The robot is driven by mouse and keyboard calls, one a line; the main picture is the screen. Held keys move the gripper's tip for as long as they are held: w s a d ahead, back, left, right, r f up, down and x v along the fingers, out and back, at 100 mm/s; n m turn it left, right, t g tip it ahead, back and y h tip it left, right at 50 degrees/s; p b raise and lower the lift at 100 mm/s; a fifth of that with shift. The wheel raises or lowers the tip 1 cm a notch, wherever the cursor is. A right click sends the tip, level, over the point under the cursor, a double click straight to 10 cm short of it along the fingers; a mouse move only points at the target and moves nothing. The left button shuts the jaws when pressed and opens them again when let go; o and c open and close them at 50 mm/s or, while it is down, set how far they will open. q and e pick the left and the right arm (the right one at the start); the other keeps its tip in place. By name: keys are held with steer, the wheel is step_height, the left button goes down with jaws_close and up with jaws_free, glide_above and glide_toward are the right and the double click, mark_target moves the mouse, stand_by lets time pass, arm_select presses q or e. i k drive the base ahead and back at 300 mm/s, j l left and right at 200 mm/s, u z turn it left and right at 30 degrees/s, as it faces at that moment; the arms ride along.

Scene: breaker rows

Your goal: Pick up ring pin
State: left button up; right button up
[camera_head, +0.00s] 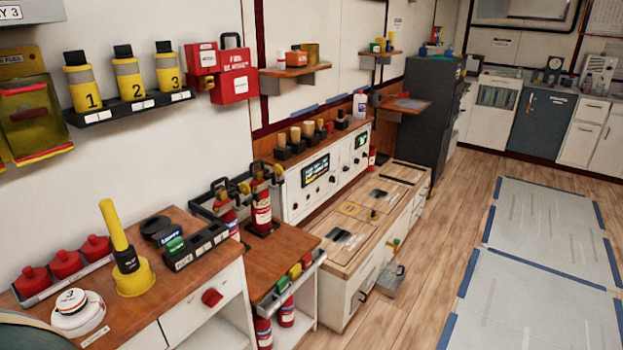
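I cannot clearly make out a ring pin in the head view; anything that small is too small to tell here. Red fire extinguishers are the things that might carry one. One extinguisher (261,208) stands upright on the low wooden counter, and another (225,208) stands beside it to the left in a black rack. More red cylinders (287,313) stand on the shelf under that counter. Neither of my grippers shows in the view.
A wooden worktop (195,285) at the lower left bears a yellow-handled tool (116,235), red-capped items (66,263) and a white round device (77,311). A grey box (391,281) lies on the floor by the cabinets. The wood floor (425,265) ahead is mostly clear.

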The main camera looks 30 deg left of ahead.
mark_target(247, 192)
steer(key=i+l, duration=0.1)
steer(key=i, duration=0.4)
steer(key=i+l, duration=0.15)
steer(key=i, duration=0.35)
steer(key=i+l, duration=0.1)
steer(key=i, duration=0.4)
steer(key=i+l+u, duration=0.1)
steer(key=i+u, duration=0.2)
steer(key=u, duration=0.15)
steer(key=i+l+u, duration=0.2)
steer(key=u, duration=0.2)
steer(key=i+l+u, duration=0.25)
steer(key=u, duration=0.2)
steer(key=i+l, duration=0.05)
